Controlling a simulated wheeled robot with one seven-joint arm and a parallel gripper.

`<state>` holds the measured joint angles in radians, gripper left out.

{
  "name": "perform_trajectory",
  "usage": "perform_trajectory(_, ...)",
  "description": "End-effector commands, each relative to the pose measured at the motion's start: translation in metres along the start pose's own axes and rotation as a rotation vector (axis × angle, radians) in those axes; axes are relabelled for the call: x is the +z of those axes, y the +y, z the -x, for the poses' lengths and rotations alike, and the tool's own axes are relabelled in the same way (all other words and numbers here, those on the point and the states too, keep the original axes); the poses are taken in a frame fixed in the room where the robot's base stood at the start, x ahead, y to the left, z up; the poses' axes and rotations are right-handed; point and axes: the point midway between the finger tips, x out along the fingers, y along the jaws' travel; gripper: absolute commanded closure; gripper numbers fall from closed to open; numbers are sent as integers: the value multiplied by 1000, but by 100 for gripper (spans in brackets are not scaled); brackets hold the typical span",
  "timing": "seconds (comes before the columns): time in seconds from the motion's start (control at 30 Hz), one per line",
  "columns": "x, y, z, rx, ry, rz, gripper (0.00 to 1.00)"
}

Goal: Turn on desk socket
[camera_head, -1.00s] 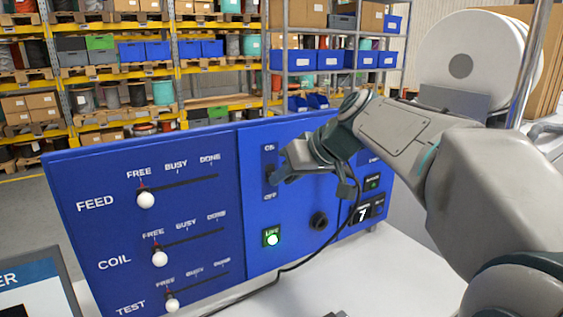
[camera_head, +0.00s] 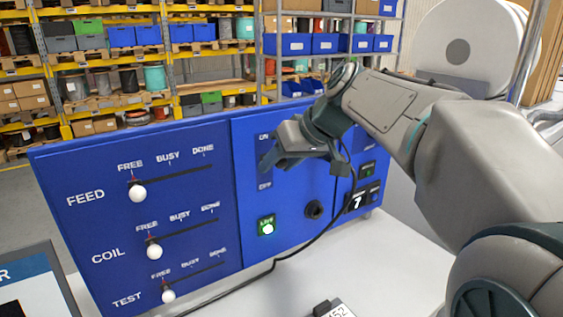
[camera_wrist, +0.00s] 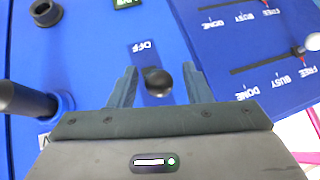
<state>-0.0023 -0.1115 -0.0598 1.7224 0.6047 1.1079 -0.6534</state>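The blue panel (camera_head: 290,245) stands on a white desk. In the wrist view, which shows the panel upside down, a round black knob (camera_wrist: 157,82) sits by the OFF label (camera_wrist: 144,47). My gripper (camera_wrist: 160,87) has its two fingers apart, one on each side of the knob, with gaps visible on both sides. Contact cannot be told. The LIVE lamp (camera_head: 267,228) glows green below the switch.
Left are FEED, COIL and TEST sliders with white knobs (camera_head: 137,194). A dark round socket (camera_head: 313,209) is right of the lamp. A black cable (camera_head: 290,257) runs across the desk. A black rod (camera_wrist: 20,98) stands out beside my gripper. Shelves stand behind.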

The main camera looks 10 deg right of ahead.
Motion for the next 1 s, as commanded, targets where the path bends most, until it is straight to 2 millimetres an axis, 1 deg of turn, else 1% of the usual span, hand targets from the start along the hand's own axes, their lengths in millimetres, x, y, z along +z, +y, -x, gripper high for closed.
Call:
perform_trajectory(0.17,0,1,1,1,0,-1,55)
perform_trajectory(0.27,0,1,8,2,3,-1,55)
perform_trajectory(0.37,1,2,23,3,4,0,55)
perform_trajectory(0.7,0,2,100,4,4,-1,55)
perform_trajectory(0.83,0,1,122,3,3,-1,55)
perform_trajectory(1.0,0,0,136,1,0,-1,55)
